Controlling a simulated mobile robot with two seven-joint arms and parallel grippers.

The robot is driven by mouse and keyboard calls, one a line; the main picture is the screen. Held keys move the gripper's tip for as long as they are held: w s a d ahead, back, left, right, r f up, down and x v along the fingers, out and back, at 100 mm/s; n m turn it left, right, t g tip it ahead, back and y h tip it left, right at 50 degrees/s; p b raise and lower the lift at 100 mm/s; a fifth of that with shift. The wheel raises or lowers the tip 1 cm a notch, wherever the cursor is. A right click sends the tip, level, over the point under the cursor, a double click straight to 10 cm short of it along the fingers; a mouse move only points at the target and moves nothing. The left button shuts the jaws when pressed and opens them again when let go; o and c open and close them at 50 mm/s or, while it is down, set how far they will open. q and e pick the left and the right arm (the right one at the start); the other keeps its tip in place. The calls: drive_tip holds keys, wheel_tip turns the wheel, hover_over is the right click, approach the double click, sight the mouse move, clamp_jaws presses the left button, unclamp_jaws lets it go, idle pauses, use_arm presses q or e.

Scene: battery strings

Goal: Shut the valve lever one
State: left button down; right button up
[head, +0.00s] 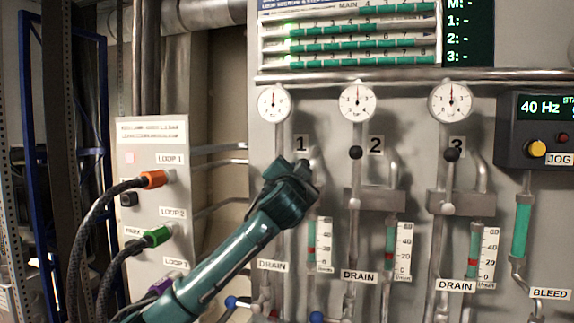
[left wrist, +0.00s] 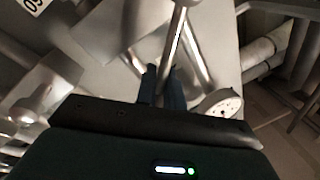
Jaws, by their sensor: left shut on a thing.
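My left gripper (head: 304,172) is at the first pipe, just below the number 1 plate (head: 301,143), and covers valve lever one in the head view. In the left wrist view its two dark fingers (left wrist: 162,86) are close together, with a grey rod (left wrist: 178,45) running to them. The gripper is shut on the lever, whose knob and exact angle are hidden. The levers of valves two (head: 355,153) and three (head: 452,155) show black knobs below their gauges. My right gripper is not in view.
Round gauges one (head: 273,103), two (head: 357,101) and three (head: 451,102) sit above the valves. A loop panel (head: 150,190) with orange and green hose plugs stands left of my arm. A jog box (head: 537,130) is at the right. Pipes and sight tubes crowd the wall below.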

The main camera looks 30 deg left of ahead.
use_arm(q)
wheel_tip(320, 180, down, 6)
drive_tip(key=d+m+t+h+p, duration=0.1)
drive_tip(key=d+m+h+p, duration=0.1)
drive_tip(key=m, duration=0.9)
drive_tip(key=shift+w+d+h+p, duration=0.3)
drive_tip(key=shift+d+h+p, duration=0.1)
drive_tip(key=shift+f, duration=0.25)
drive_tip(key=c, duration=2)
unclamp_jaws()
drive_tip(key=o, duration=0.3)
drive_tip(key=b+v, duration=0.1)
drive_tip(key=v, duration=0.3)
drive_tip(key=b+v, duration=0.1)
drive_tip(key=v, duration=0.3)
drive_tip(key=b+v, duration=0.1)
drive_tip(key=v, duration=0.4)
drive_tip(key=shift+f, duration=0.25)
